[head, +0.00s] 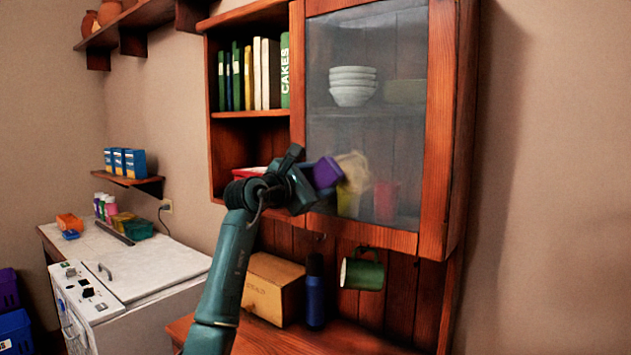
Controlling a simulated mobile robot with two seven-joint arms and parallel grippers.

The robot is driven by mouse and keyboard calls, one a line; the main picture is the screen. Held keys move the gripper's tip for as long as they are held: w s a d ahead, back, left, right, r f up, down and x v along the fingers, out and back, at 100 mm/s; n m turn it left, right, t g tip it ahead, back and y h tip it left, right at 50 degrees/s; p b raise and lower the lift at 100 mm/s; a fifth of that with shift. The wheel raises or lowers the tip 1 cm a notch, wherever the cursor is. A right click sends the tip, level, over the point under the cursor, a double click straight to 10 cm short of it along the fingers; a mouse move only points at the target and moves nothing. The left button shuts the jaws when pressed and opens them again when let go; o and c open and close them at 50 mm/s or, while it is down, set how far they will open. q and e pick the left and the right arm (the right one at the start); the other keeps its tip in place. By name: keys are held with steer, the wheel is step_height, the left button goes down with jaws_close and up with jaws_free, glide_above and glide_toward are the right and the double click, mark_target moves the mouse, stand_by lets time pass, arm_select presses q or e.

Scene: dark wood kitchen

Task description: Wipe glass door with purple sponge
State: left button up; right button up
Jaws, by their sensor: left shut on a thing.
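The purple sponge (327,172) is held in my left gripper (308,180), which is shut on it. The sponge is at the lower left part of the glass door (385,130) of the wall cabinet and looks to be against or very near the pane; I cannot tell which. The glass looks hazy over much of its area. A clearer patch shows just right of the sponge, with a yellowish thing behind it. My right gripper is not in view.
Behind the glass are stacked white bowls (352,86) and a red cup (386,199). A green mug (362,270) hangs below the cabinet. A cardboard box (272,288) and a blue bottle (315,290) stand on the counter beneath. Books (262,73) fill the open shelf at left.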

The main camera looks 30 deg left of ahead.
arm_select(q)
steer(key=shift+w+p, duration=0.4)
steer(key=shift+w, duration=0.45)
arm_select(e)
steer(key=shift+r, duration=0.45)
arm_select(q)
steer(key=shift+d, duration=0.1)
